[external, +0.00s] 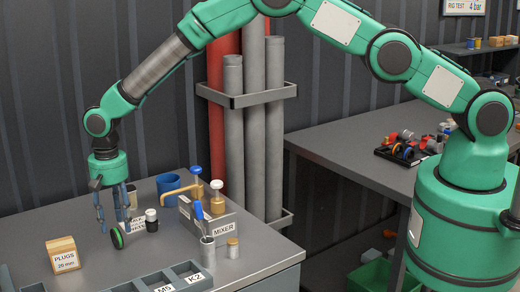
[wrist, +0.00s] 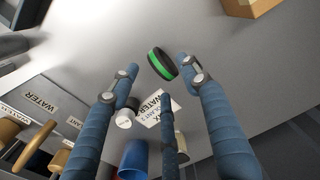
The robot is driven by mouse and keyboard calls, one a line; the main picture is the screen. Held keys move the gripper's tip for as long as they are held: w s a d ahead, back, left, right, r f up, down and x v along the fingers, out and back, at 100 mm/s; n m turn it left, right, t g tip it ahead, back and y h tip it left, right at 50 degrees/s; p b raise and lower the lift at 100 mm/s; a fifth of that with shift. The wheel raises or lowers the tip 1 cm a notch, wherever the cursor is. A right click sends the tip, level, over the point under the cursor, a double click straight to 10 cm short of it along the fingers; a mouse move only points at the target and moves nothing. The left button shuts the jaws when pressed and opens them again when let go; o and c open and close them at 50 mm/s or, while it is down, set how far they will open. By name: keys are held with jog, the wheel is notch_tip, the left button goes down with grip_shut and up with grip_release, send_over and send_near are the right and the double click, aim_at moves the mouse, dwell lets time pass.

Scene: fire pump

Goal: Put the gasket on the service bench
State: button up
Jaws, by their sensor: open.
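The gasket (external: 117,237), a black ring with a green band, is on edge and tilted just below my gripper (external: 114,224). In the wrist view the gasket (wrist: 163,64) shows near the tips of the spread fingers, with none visibly closed on it. My gripper is open, pointing down low over the grey bench (external: 50,222), which I take to be the service bench. The gasket appears to be at the bench top, but I cannot tell whether it rests there or touches a finger.
A plugs box (external: 62,254) stands left of the gasket. A black-and-white bottle (external: 151,220), a blue cup (external: 168,187) and the mixer rack (external: 222,228) stand to the right. A labelled tray (external: 150,280) lies at the front. Another bench (external: 335,150) holds a black parts tray.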

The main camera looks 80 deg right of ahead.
aim_at(118, 229)
jog(key=shift+s+a+f, duration=0.1)
jog(key=shift+f, duration=2.4)
jog(key=c, duration=1.1)
jog(key=shift+r, duration=5)
jog(key=shift+c, duration=0.2)
